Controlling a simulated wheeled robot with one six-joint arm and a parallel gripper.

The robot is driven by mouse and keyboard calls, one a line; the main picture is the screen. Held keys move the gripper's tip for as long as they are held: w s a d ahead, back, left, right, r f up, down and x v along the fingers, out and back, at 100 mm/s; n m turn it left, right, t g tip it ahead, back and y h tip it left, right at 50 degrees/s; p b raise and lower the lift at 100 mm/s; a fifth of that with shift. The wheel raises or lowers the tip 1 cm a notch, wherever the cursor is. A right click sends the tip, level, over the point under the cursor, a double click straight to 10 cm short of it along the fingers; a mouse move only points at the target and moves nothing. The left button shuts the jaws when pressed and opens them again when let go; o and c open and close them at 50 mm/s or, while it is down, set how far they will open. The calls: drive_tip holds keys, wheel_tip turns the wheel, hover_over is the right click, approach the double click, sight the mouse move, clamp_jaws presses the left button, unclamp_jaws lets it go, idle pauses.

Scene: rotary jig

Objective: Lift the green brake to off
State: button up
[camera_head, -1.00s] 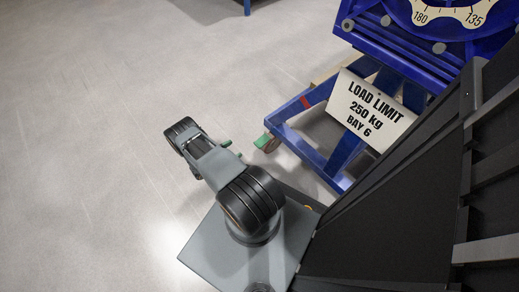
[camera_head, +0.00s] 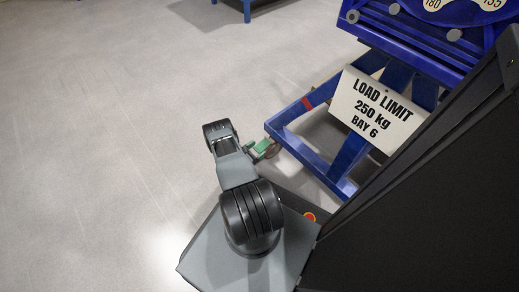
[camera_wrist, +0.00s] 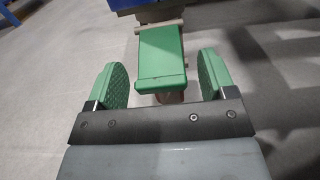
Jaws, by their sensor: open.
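The green brake (camera_wrist: 162,55) is a flat green pedal on a caster at the corner of the blue jig frame. In the wrist view it lies straight ahead, its near end between the two green-padded fingers. My gripper (camera_wrist: 162,77) is open, with a gap between the pedal and each finger; I cannot tell whether anything touches. In the head view the brake (camera_head: 263,146) shows small at the frame's left corner, close to the end of my arm. My fingers are mostly hidden there.
The blue jig frame (camera_head: 318,160) stands right of the brake and carries a white load limit sign (camera_head: 374,110). A dial (camera_head: 462,8) is partly in view above. Blue legs (camera_head: 246,10) show at the top. The grey floor to the left is clear.

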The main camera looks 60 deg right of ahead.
drive_tip(key=shift+x, duration=0.85)
drive_tip(key=shift+c, duration=0.2)
